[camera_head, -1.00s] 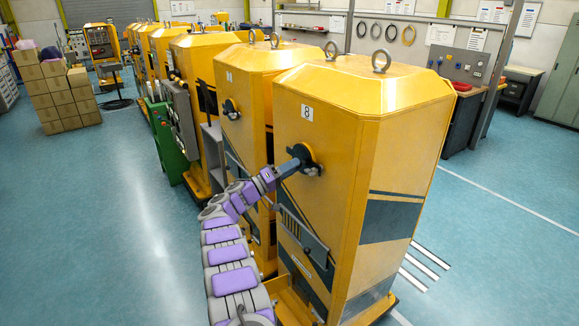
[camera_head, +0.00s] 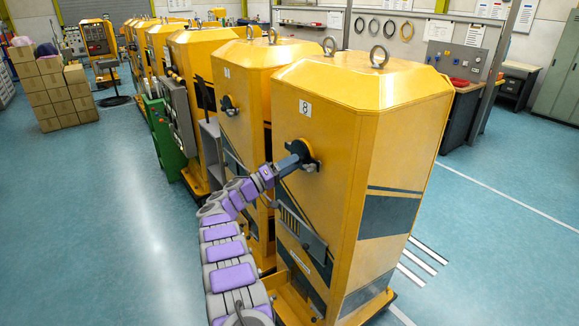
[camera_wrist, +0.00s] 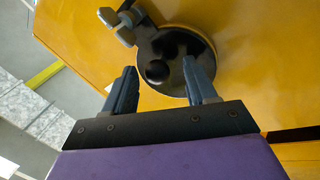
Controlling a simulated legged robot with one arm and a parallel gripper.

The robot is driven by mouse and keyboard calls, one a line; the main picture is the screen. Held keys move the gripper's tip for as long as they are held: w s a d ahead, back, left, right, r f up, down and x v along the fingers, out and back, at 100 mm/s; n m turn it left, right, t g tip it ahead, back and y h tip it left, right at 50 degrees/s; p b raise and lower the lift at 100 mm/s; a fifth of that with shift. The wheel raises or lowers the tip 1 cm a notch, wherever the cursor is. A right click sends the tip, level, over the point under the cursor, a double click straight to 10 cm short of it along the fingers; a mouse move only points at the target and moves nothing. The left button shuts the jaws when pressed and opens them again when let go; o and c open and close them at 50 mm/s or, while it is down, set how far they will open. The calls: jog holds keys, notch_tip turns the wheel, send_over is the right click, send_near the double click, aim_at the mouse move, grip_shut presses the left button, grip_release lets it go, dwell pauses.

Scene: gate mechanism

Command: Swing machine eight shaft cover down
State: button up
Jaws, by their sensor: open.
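Machine eight (camera_head: 350,150) is the nearest yellow cabinet, marked with an "8" label (camera_head: 305,108). Its dark round shaft cover (camera_head: 312,158) sits on the left face, below the label. In the wrist view the cover (camera_wrist: 205,50) is a dark disc with dark round recesses and a grey hinge or clamp piece (camera_wrist: 122,22) at its upper left. My gripper (camera_wrist: 165,90) is open, its two fingers apart in front of the cover's lower part. In the head view my gripper (camera_head: 292,160) is right at the cover. I cannot tell whether the fingers touch it.
A similar yellow machine (camera_head: 245,100) stands close behind on the left, with more in a row beyond. A slotted bracket (camera_head: 300,235) sticks out below the cover. Stacked boxes (camera_head: 55,90) stand far left. The blue floor at left is clear.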

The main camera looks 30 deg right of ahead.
jog(key=shift+a, duration=0.1)
jog(key=p+v, duration=0.2)
jog(key=v, duration=1.5)
jog(key=shift+w+a+p, duration=0.15)
jog(key=shift+p, duration=0.2)
jog(key=s+r+n+y, duration=0.3)
jog(key=s+y, duration=0.3)
jog(key=s, duration=0.4)
jog(key=s+r+n+y, duration=0.35)
jog(key=s+y, duration=0.25)
jog(key=s, duration=0.4)
jog(key=s+a+y, duration=0.3)
jog(key=s+a, duration=0.2)
jog(key=s, duration=0.6)
jog(key=s+a+y, duration=0.3)
jog(key=s+a, duration=0.3)
jog(key=s, duration=0.6)
jog(key=s+a+f+y, duration=0.1)
jog(key=s+a+y, duration=0.2)
jog(key=s+a, duration=0.3)
jog(key=s, duration=0.5)
jog(key=shift+s+n, duration=0.3)
jog(key=shift+n, duration=0.05)
